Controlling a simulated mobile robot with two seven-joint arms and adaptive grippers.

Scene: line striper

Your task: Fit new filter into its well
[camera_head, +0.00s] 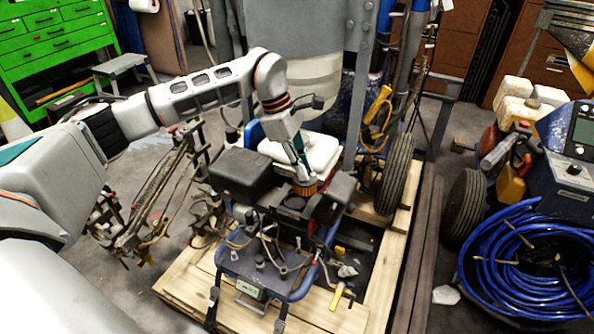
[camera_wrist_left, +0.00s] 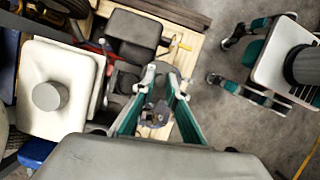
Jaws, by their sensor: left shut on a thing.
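The orange-brown filter (camera_head: 304,188) is in my left gripper (camera_head: 303,172), which reaches down over the machine from behind the dark engine parts. The filter is just above or at the dark round well (camera_head: 293,203); I cannot tell whether it touches the rim. In the left wrist view my left gripper (camera_wrist_left: 163,79) shows its two teal fingers with pale tips, with dark machine parts between and below them; the filter is not clear there. My right gripper (camera_wrist_left: 221,61) shows at the right of that view, fingers spread, empty over bare floor.
A white tank with a grey cap (camera_wrist_left: 48,96) stands close behind the well. Black boxes (camera_head: 243,169) flank it, and a blue frame (camera_head: 262,278) with loose cables is in front. The machine stands on a wooden pallet (camera_head: 190,283). A blue hose coil (camera_head: 525,265) lies at the right.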

